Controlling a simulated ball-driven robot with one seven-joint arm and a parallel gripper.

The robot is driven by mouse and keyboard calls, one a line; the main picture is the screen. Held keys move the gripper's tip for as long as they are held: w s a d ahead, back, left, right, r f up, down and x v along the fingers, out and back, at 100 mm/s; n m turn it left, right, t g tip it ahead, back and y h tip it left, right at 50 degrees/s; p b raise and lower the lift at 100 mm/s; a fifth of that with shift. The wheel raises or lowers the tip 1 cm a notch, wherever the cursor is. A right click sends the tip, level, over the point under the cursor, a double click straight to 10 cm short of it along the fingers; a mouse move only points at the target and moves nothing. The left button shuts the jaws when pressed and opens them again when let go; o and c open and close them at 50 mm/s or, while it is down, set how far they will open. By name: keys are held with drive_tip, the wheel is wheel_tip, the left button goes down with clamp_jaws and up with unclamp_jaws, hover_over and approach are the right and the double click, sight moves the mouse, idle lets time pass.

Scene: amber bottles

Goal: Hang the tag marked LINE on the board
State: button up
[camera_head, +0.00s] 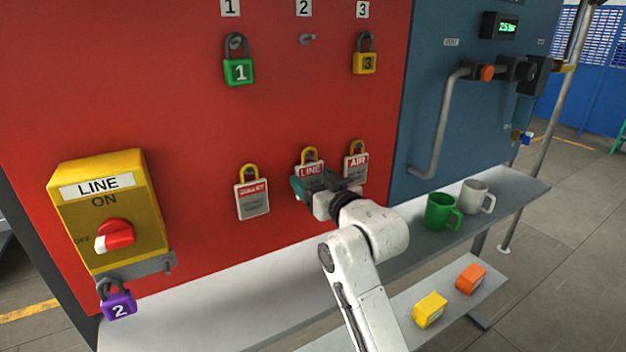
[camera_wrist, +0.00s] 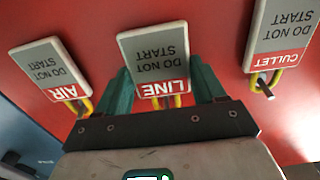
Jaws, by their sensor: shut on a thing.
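The LINE tag (camera_head: 310,171) is a white and red card with a yellow loop, in front of the red board (camera_head: 290,110). It shows upside down in the wrist view (camera_wrist: 158,55), between my two green fingers. My gripper (camera_head: 322,185) is shut on the tag's sides, and its fingers also show in the wrist view (camera_wrist: 163,88). The gripper hides the tag's lower part in the head view. I cannot tell whether its loop is still on a peg. The CULLET tag (camera_head: 252,199) hangs to its left and the AIR tag (camera_head: 355,167) to its right.
A green padlock (camera_head: 239,72) and a yellow padlock (camera_head: 364,63) hang under 1 and 3. The peg (camera_head: 307,39) under 2 is bare. A purple padlock (camera_head: 118,304) hangs below the yellow LINE switch box (camera_head: 150,190). A green mug (camera_head: 438,212) and white mug (camera_head: 474,194) stand on the shelf.

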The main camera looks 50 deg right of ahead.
drive_tip(key=p+v, duration=0.1)
drive_tip(key=v, duration=0.5)
drive_tip(key=shift+s, duration=0.2)
idle(0.7)
idle(1.2)
